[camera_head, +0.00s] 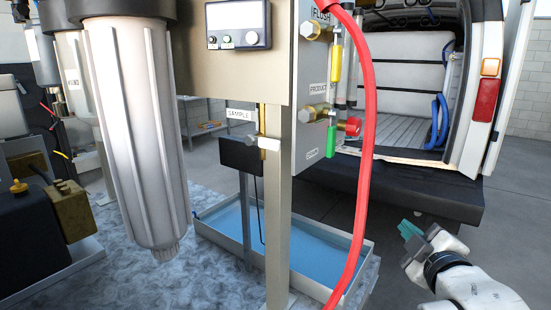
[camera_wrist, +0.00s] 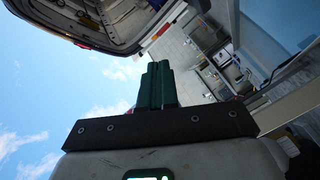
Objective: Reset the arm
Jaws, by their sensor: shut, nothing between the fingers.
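My gripper (camera_head: 411,230) shows at the lower right of the head view, with teal fingers on a white and black wrist. It is held in free space, to the right of the red hose and in front of the van's dark rear step. In the wrist view the two green fingers (camera_wrist: 157,86) are together, with nothing between them. The fingers touch no object that I can see.
A white filter housing (camera_head: 135,120) and a panel with valves (camera_head: 320,90) stand to the left. A red hose (camera_head: 368,130) hangs between the panel and my gripper. A blue-lined tray (camera_head: 312,262) lies below. An open van (camera_head: 478,140) stands behind at right.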

